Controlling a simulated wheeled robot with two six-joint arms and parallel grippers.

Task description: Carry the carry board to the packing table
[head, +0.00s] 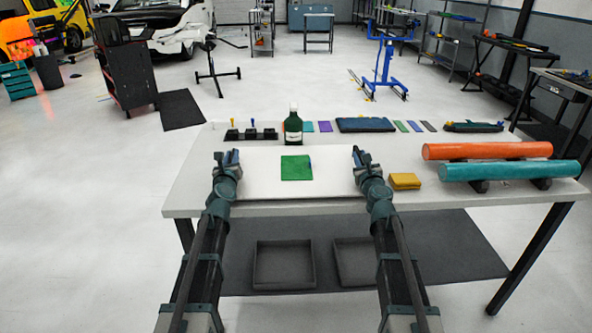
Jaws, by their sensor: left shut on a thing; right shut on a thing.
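The carry board, a flat white panel (262,185), lies level at the front of a white-topped table (190,187). I cannot tell whether it rests on the top or is just above it. A green square sheet (296,167) lies on the board. My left gripper (229,158) is shut on the board's left edge. My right gripper (360,156) is shut on its right edge. The fingers partly hide both edges. I cannot tell whether this table is the packing table.
A dark bottle (293,127) stands behind the board, beside a black holder (251,134). Right of the board are folded yellow cloths (405,181) and orange (486,150) and teal (508,171) rolls. Dark trays (284,265) lie below. Open floor (90,230) lies left.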

